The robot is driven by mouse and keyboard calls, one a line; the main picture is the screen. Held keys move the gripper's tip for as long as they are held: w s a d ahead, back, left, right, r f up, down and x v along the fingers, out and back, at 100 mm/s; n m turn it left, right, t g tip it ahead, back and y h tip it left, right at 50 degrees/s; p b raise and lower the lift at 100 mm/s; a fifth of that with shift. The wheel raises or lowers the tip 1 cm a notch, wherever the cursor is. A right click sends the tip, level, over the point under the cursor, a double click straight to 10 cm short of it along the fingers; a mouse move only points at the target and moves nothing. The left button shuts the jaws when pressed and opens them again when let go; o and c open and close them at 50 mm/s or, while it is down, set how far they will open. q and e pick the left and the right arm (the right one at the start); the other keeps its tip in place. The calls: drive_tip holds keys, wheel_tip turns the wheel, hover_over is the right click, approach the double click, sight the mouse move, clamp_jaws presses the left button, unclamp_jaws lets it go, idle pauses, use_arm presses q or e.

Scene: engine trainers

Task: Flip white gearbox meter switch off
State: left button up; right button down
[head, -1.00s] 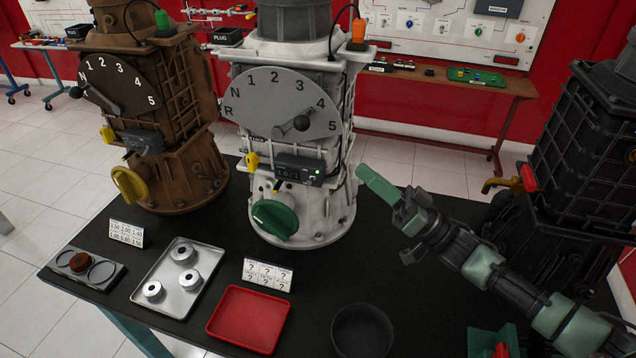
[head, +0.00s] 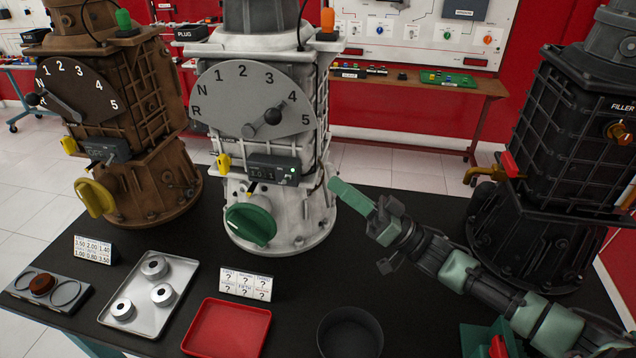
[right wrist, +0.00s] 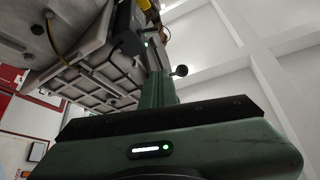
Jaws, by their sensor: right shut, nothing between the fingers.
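The white gearbox (head: 268,85) stands upright on the black table, with a gear dial and a green knob. Its dark meter box (head: 272,168) is on the front, with a lit green light and a small switch lever (head: 254,186) below its left part. My right gripper (head: 340,192) is shut and empty, to the right of the meter and apart from it. In the right wrist view its closed fingers (right wrist: 158,88) point toward the gearbox side, where a dark box with a green light (right wrist: 130,35) shows. My left gripper is not in view.
A brown gearbox (head: 105,110) stands left and a black gearbox (head: 540,150) right. In front are a metal tray (head: 140,320) with weights, a red tray (head: 228,330), a black bowl (head: 350,335) and a small card (head: 246,284). Bare table lies between gripper and bowl.

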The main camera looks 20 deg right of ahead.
sight(286, 179)
drive_tip(key=r+p+x, duration=0.1)
drive_tip(key=p+x, duration=0.2)
drive_tip(key=x, duration=0.6)
drive_tip(key=shift+s+a+f, duration=0.1)
drive_tip(key=shift+a+f, duration=0.15)
drive_tip(key=shift+f, duration=0.5)
drive_tip(key=shift+s+a+f, duration=0.1)
drive_tip(key=shift+a+f, duration=0.15)
drive_tip(key=shift+f, duration=0.5)
drive_tip(key=shift+s+a+f, duration=0.1)
drive_tip(key=shift+a+f, duration=0.15)
drive_tip(key=shift+f, duration=0.45)
drive_tip(key=shift+s, duration=0.1)
